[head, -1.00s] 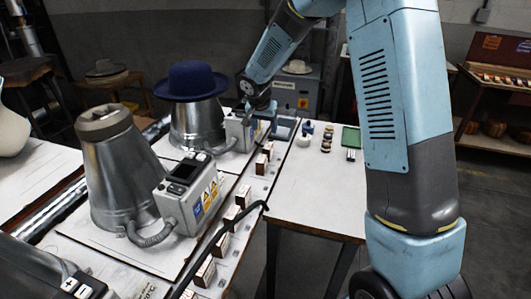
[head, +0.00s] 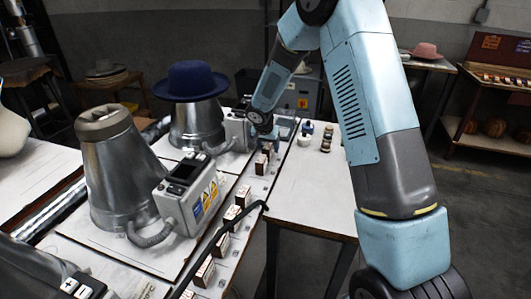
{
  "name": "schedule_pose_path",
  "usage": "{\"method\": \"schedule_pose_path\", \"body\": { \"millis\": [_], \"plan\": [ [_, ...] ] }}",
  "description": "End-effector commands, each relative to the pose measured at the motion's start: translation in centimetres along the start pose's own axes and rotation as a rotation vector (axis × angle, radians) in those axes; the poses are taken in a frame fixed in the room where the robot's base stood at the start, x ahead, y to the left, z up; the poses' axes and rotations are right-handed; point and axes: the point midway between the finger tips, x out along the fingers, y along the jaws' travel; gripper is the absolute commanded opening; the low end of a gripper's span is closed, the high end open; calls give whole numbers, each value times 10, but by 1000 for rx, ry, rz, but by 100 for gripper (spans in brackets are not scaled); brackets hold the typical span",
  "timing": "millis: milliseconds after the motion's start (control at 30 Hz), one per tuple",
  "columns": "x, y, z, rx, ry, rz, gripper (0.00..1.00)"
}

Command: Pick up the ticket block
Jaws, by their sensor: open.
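Several small ticket blocks, pale with reddish-brown sides, stand in a row along the right edge of the press bench. The far ones are a block (head: 261,164) and another (head: 267,149) just behind it. Nearer ones include a block (head: 243,195) and a block (head: 204,271) close to the front. My gripper (head: 269,138) is at the far end of the row, pointing down just above or beside the farthest blocks. It is open and appears empty. Its fingers are small and dark here, and I cannot tell whether they touch a block.
A navy hat (head: 191,80) sits on the far metal press cone. A grey control box (head: 190,198) and a bare cone (head: 125,170) stand left of the row. A black curved bar (head: 232,222) crosses near the blocks. The white side table (head: 300,195) is mostly clear in front.

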Motion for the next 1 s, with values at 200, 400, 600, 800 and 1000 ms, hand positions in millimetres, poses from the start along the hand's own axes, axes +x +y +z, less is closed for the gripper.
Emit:
{"method": "schedule_pose_path", "body": {
  "millis": [200, 400, 600, 800, 1000],
  "plan": [
    [22, 0, 1, -2, 0, 0, 64],
    [24, 0, 0, -1, 0, -1, 64],
    [23, -1, 1, -2, 0, -1, 52],
    [23, -1, 1, -2, 0, -1, 33],
    [23, -1, 1, -2, 0, -1, 14]
  ]
}}
